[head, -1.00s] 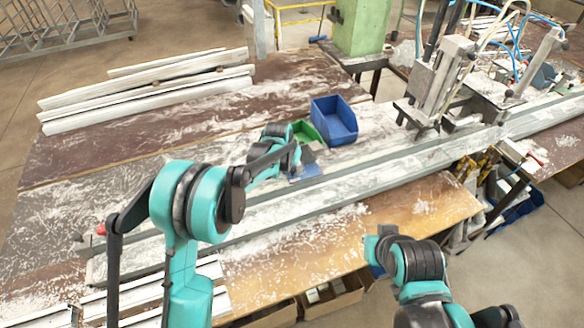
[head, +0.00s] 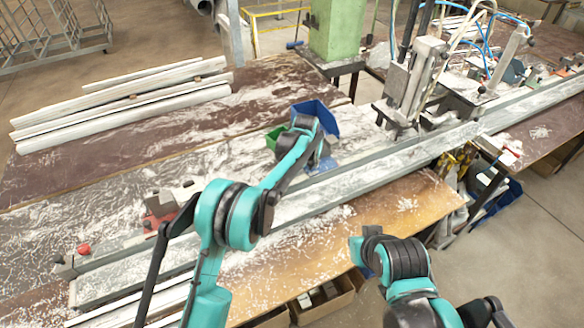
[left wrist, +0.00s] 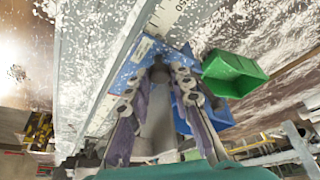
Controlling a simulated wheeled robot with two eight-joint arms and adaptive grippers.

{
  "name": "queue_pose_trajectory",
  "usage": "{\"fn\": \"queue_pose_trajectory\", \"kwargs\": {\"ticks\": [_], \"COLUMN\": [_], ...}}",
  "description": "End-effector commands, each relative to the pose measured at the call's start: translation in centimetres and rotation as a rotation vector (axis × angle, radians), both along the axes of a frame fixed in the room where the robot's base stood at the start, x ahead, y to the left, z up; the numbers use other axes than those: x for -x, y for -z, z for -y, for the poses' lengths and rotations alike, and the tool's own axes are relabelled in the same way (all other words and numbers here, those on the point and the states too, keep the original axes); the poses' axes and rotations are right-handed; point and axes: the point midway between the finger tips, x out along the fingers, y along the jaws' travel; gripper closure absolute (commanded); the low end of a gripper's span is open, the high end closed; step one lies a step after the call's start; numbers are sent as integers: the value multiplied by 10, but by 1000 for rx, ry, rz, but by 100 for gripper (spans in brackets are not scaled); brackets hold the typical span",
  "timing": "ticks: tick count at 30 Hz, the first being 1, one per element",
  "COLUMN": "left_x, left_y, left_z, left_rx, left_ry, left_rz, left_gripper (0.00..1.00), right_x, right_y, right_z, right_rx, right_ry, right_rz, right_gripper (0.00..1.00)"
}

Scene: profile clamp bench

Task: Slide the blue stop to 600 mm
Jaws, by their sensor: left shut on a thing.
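The blue stop (head: 325,167) sits on the long grey rail (head: 360,166), near the bins, in the head view. My left gripper (head: 318,160) is over it, its fingers partly hidden by my own wrist. In the left wrist view the blue stop (left wrist: 140,62) lies across the rail, and my left gripper (left wrist: 162,82) is shut on its upright grey part, between the two fingers. A white scale strip (left wrist: 170,15) with marks runs along the rail; its numbers are too small to read surely. My right arm is at the lower right, but its gripper does not show.
A blue bin (head: 322,112) and a green bin (head: 274,138) stand close behind the stop. A clamp machine (head: 415,85) stands farther right along the rail. A red device (head: 160,206) is near the left end. White profiles (head: 120,105) lie at the back left.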

Motion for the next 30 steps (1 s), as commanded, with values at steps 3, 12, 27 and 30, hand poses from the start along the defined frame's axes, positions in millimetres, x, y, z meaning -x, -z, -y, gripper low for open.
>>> {"fn": "queue_pose_trajectory", "kwargs": {"ticks": [3,12,27,30], "left_x": [-9,-21,-22,-22], "left_y": [-1,0,0,0], "left_z": [26,53,54,54], "left_rx": [2,1,1,1], "left_ry": [4,1,0,0], "left_rz": [1,1,1,0], "left_gripper": [100,100,58,58], "right_x": [0,0,0,0], "right_y": [-3,-6,-6,-6], "right_z": [0,0,0,0], "right_rx": [0,0,0,0], "right_ry": [0,0,0,0], "right_rz": [0,0,0,0], "right_gripper": [100,100,100,100]}}
